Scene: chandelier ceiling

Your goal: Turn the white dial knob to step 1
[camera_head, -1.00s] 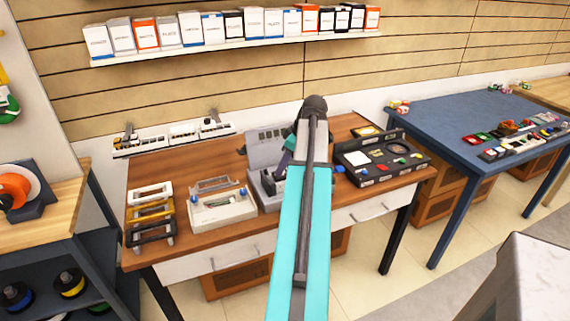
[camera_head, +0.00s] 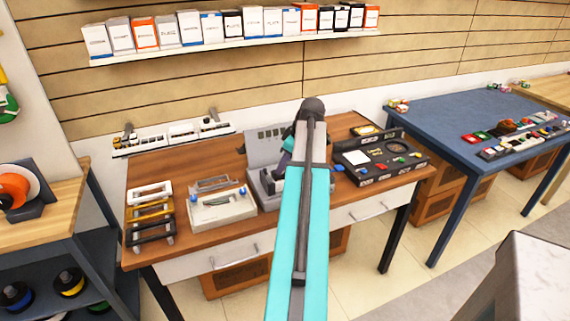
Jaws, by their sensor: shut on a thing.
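A grey device with an upright back panel (camera_head: 266,142) stands at the middle of the brown wooden table. My teal and grey arm reaches over the table and bends down towards this device. My gripper (camera_head: 279,175) is at the device's low front part, small and partly hidden behind my own arm. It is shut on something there. The white dial knob cannot be made out; the gripper and arm cover that spot.
A white box with blue knobs (camera_head: 222,208) stands left of the device, and a rack of bars (camera_head: 150,213) farther left. A black tray with small coloured parts (camera_head: 380,160) lies to the right. A shelf of boxes (camera_head: 235,50) hangs above; a blue table (camera_head: 450,115) stands right.

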